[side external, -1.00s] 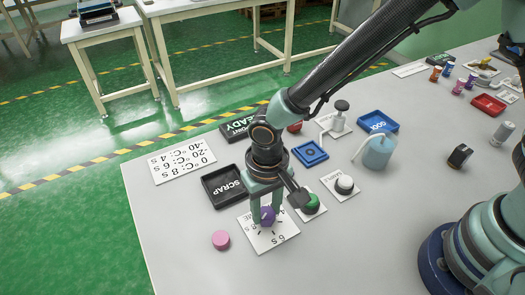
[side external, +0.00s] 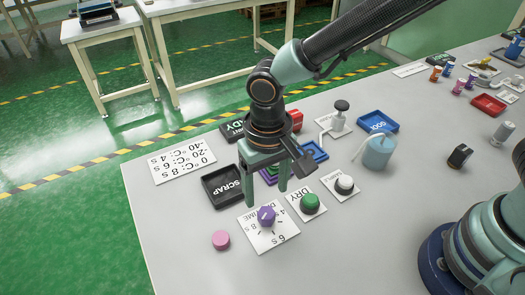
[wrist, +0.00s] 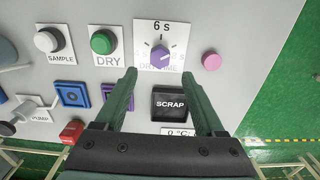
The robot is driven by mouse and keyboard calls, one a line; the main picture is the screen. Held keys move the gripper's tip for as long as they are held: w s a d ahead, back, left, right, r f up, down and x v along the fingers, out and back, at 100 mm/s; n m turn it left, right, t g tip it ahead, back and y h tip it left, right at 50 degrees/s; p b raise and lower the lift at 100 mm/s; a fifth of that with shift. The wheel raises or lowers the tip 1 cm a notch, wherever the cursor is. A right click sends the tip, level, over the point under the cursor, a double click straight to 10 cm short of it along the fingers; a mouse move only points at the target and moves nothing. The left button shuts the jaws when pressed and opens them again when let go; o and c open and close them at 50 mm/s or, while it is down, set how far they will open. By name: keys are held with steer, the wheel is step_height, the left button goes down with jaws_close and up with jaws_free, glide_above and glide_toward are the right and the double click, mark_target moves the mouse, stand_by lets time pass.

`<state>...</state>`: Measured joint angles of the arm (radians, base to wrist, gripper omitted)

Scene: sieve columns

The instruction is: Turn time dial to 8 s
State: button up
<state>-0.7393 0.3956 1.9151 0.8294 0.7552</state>
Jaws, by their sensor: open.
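The time dial is a purple knob (side external: 267,216) on a white printed plate (side external: 282,238). The knob also shows in the wrist view (wrist: 161,56), with "6 s" printed above it. A light pointer mark is on the knob, but I cannot tell exactly which time it points to. The plate's other markings are partly blurred. My gripper (side external: 264,197) is open and empty, above and apart from the knob. In the wrist view its two fingertips (wrist: 158,74) are just below the knob, spread to either side.
A green DRY button (side external: 310,203) and a SAMPLE button (side external: 344,184) sit beside the dial. A black SCRAP tray (side external: 223,187) and a pink disc (side external: 221,240) are close by. A time-and-temperature card (side external: 182,163) lies at the left.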

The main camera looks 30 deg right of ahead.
step_height(320, 180, up, 5)
steer(key=shift+r, duration=0.15)
stand_by(0.3)
steer(key=d+r+t, duration=0.2)
steer(key=d+r, duration=0.3)
steer(key=d, duration=0.8)
steer(key=s+d+r+t, duration=0.1)
steer(key=d+r+t, duration=0.2)
steer(key=d, duration=1.1)
step_height(320, 180, up, 2)
steer(key=shift+r+t, duration=0.2)
steer(key=shift+t, duration=0.1)
